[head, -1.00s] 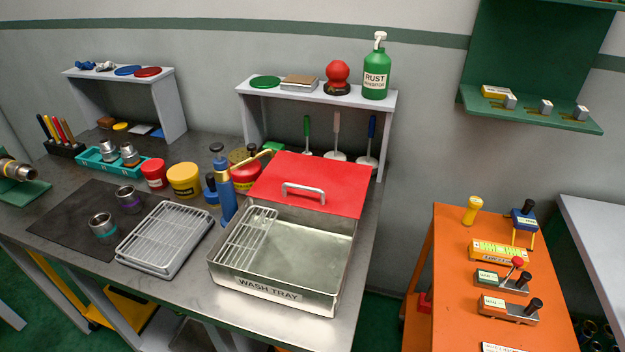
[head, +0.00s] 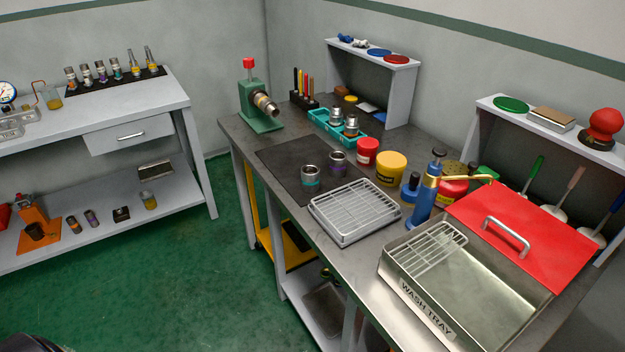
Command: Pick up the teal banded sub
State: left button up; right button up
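A short metal sub with a teal band (head: 311,179) stands upright on the black mat (head: 275,163) on the grey workbench. A similar sub with a purple band (head: 338,163) stands just behind it to the right on the mat. Neither of my grippers shows in the head view.
A wire rack tray (head: 354,212) lies right of the mat, then the wash tray (head: 425,307) with its red lid (head: 520,240). A green vise (head: 262,108) holds a pipe piece at the bench's far left corner. A white bench (head: 130,103) stands left. Green floor (head: 200,260) between is clear.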

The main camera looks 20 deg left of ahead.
aim_at(310, 178)
jog(key=i+j+z, duration=0.25)
jog(key=j, duration=0.4)
jog(key=j+z, duration=0.25)
jog(key=j, duration=0.45)
jog(key=j+z, duration=0.25)
jog(key=j, duration=0.45)
jog(key=i, duration=0.05)
